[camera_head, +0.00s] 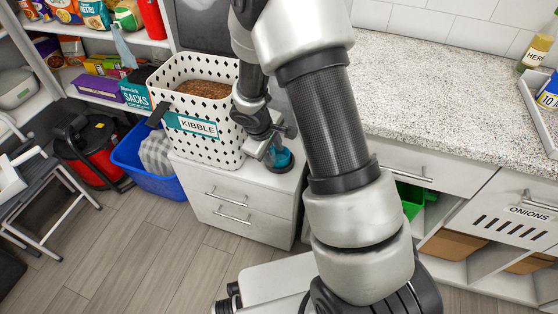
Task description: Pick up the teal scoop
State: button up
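A teal object (281,158), which looks like the scoop, is on top of the white drawer unit (240,192), right of the kibble bin. A dark rounded shape shows around its lower part. My gripper (266,146) is at its upper left, very close to it or touching it. The fingers are small and partly hidden, so I cannot tell whether they are open or closed on it. My arm covers much of the middle of the view.
A white perforated bin (207,146) labelled KIBBLE, full of brown kibble (205,88), stands directly left of my gripper. A speckled counter (440,95) is at right. A blue tub (150,178) and a folding chair (50,185) are at left. Wooden floor (140,250) is open in front.

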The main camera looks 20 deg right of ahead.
jog(key=x, duration=0.3)
jog(key=shift+a+f+b, duration=0.1)
jog(key=shift+f+b, duration=0.05)
jog(key=shift+b, duration=0.15)
grip_shut()
